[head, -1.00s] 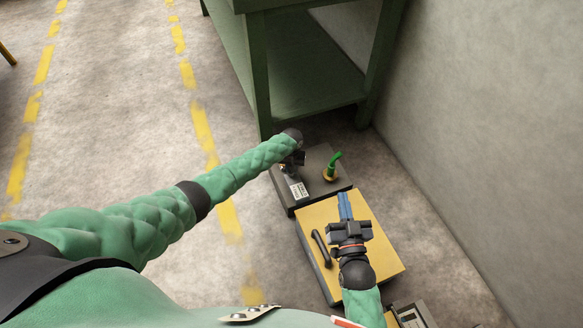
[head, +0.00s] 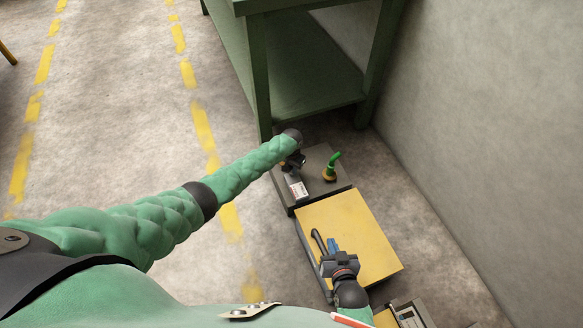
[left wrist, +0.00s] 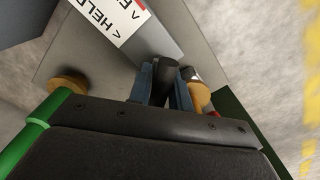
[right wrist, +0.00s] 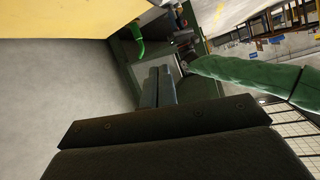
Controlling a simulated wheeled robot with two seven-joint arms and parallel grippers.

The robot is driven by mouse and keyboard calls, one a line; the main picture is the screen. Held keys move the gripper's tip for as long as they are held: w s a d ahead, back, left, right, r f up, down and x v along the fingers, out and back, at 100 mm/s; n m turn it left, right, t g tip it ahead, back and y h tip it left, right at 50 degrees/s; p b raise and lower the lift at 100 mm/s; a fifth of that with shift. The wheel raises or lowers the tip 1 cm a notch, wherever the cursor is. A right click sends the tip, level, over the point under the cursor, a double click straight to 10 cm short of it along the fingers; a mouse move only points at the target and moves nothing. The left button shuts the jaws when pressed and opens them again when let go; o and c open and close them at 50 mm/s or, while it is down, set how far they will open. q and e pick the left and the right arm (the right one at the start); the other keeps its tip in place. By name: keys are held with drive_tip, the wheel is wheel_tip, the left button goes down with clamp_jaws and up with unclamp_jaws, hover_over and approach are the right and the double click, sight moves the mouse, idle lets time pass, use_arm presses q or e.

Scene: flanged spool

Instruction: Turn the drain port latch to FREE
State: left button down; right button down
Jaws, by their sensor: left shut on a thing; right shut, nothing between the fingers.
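The grey drain port unit (head: 319,159) stands on the floor by the bench, with a white label (head: 298,189). In the left wrist view the label (left wrist: 108,18) shows "HELD" and a partly cut-off second word with a red mark. My left gripper (head: 296,160) is over the unit's left part. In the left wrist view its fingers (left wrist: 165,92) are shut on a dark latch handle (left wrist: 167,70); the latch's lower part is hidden. My right gripper (head: 333,245) is shut and empty above the near part of the yellow-topped box, beside its dark bar handle (head: 318,241).
A green bent pipe (head: 334,163) on a yellow base rises from the unit's right side. The yellow-topped box (head: 358,228) is just in front. A green bench (head: 300,85) stands behind, a wall (head: 480,120) right. Open floor lies left.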

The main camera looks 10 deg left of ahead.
use_arm(q)
drive_tip(key=m, duration=0.3)
drive_tip(key=shift+s+m, duration=0.1)
drive_tip(key=shift+m, duration=2.9)
use_arm(e)
drive_tip(key=s+f+g, duration=0.2)
drive_tip(key=s+f, duration=0.2)
drive_tip(key=f, duration=0.2)
drive_tip(key=shift+s+d+f+g, duration=0.25)
drive_tip(key=shift+f+g, duration=0.05)
drive_tip(key=shift+g, duration=0.1)
drive_tip(key=shift+r, duration=0.15)
use_arm(q)
drive_tip(key=c, duration=1.3)
unclamp_jaws()
drive_tip(key=shift+c, duration=0.2)
